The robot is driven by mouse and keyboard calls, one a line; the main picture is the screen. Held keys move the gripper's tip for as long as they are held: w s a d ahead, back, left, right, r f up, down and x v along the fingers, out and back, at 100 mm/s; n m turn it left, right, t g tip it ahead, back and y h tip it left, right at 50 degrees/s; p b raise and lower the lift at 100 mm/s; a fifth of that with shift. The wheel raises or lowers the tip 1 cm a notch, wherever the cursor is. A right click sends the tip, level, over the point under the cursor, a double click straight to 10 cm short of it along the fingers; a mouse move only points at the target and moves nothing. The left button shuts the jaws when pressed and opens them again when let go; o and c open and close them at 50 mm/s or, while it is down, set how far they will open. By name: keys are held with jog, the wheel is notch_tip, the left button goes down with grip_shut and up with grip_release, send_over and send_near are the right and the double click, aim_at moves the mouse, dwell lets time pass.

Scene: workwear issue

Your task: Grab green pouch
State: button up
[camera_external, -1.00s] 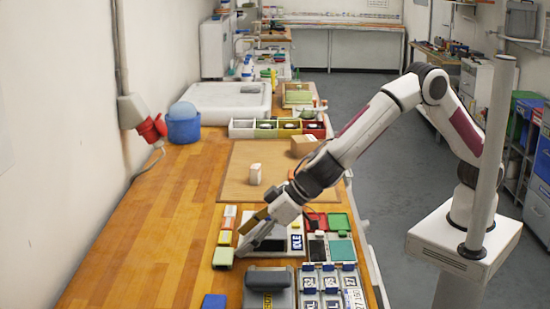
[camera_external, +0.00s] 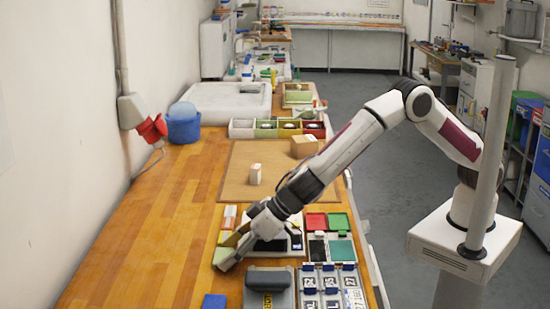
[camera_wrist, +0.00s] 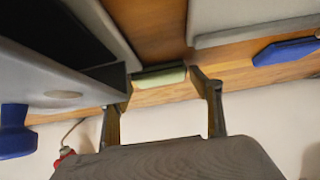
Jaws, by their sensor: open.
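The green pouch (camera_external: 219,256) is a small pale green block at the left end of the row of items on the wooden bench. My gripper (camera_external: 228,265) is low over it and partly hides it in the external view. In the wrist view the green pouch (camera_wrist: 160,77) shows between the two tips of my gripper (camera_wrist: 161,72), with bench wood around it. The fingers are spread, and I see no grip on the pouch. Whether either finger touches it I cannot tell.
A dark grey device (camera_external: 268,288) stands just in front of the pouch, and a blue block (camera_external: 214,301) lies near the front edge. Trays with red and green items (camera_external: 338,221) are to the right. Bare bench (camera_external: 150,235) lies to the left.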

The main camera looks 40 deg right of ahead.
dwell(0.4)
jog(key=c, duration=0.9)
jog(key=shift+o, duration=0.2)
jog(key=shift+r, duration=0.15)
notch_tip(320, 180, up, 10)
dwell(0.6)
